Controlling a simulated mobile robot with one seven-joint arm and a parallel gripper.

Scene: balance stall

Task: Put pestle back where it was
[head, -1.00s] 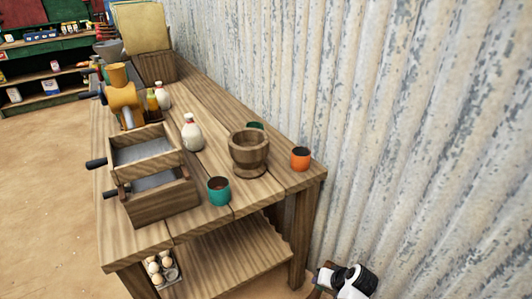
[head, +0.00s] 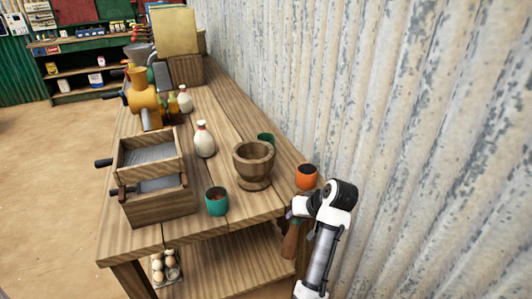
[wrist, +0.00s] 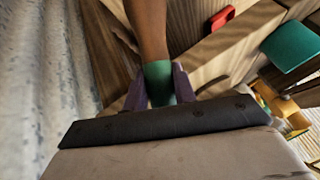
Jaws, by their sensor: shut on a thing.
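The pestle (head: 290,242) is a reddish-brown rod. It hangs from my gripper (head: 299,208) beside the table's near right corner, below the tabletop level. In the wrist view, my gripper (wrist: 160,88) has its purple fingers shut on the pestle (wrist: 149,28) at a green band. The wooden mortar (head: 253,170) stands upright on the table to the left of and behind my gripper. I see nothing sticking out of it, and its inner floor is hidden.
A teal cup (head: 216,203), an orange cup (head: 306,177) and a green cup (head: 266,138) stand around the mortar on the wooden table (head: 237,214). A white bottle (head: 204,140) and a wooden box (head: 158,205) are left. A corrugated wall (head: 420,120) closes off the right.

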